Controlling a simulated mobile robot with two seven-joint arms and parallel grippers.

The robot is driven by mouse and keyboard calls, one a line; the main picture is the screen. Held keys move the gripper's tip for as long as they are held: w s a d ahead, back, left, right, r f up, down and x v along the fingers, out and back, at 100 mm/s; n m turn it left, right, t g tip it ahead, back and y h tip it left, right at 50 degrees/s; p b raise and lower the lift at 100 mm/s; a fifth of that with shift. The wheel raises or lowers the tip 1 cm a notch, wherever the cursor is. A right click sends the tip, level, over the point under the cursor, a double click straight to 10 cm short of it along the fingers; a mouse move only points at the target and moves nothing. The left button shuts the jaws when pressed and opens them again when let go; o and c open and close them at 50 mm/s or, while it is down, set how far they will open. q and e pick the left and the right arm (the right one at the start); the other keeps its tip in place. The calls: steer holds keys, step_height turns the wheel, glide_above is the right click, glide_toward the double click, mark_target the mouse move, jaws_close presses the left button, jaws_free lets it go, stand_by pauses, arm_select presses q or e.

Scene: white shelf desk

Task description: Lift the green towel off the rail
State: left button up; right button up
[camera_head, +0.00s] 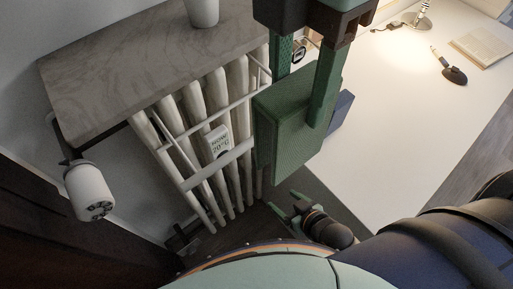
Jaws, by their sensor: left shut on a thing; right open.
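The green towel (290,129) hangs as a flat folded slab at the right end of the white rail (218,164) in front of the radiator. My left gripper (301,98) comes down from above, with one green finger on each side of the towel, and is shut on it. The towel hides the right ends of the rail bars, so I cannot tell whether it still touches them. My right gripper (284,204) is open and empty, below the towel and apart from it.
A radiator (240,185) with a room thermometer (219,142) stands under a grey stone shelf (130,75) bearing a white pot (203,12). A dark blue object (342,112) shows behind the towel.

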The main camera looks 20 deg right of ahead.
arm_select(q)
steer(key=s+d, duration=0.2)
steer(key=s, duration=0.4)
stand_by(0.5)
steer(key=shift+w+r, duration=0.1)
